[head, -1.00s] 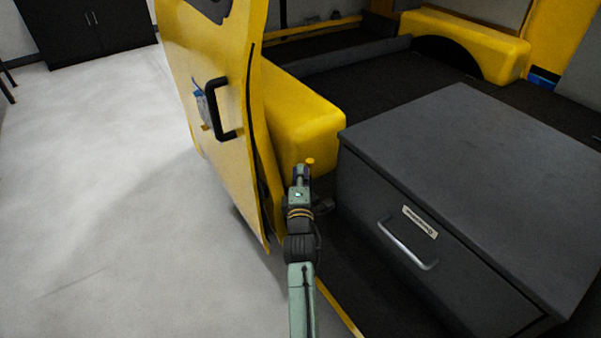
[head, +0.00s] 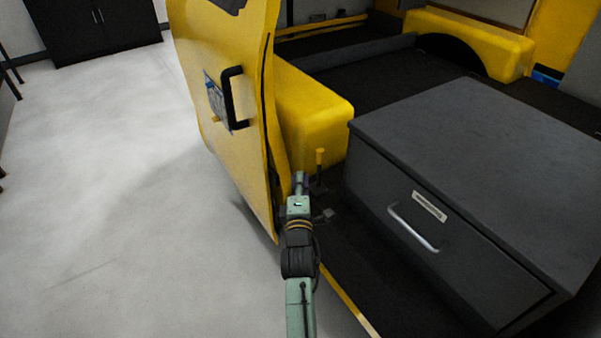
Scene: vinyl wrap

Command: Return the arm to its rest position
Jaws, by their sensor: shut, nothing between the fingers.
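My arm (head: 299,250) reaches up from the bottom middle of the head view, green and black. My gripper (head: 301,178) is at its far end, small and seen from behind, so its fingers are hardly visible. It is shut and holds nothing that I can see. It is in front of the yellow wheel-arch box, between the open yellow door (head: 225,100) on the left and the dark grey drawer cabinet (head: 480,160) on the right.
The yellow door has a black handle (head: 230,98) and a blue patch. The cabinet's drawer has a silver handle (head: 412,228) and a label. Pale floor (head: 110,220) lies open on the left. A black cupboard (head: 92,30) stands at the back left.

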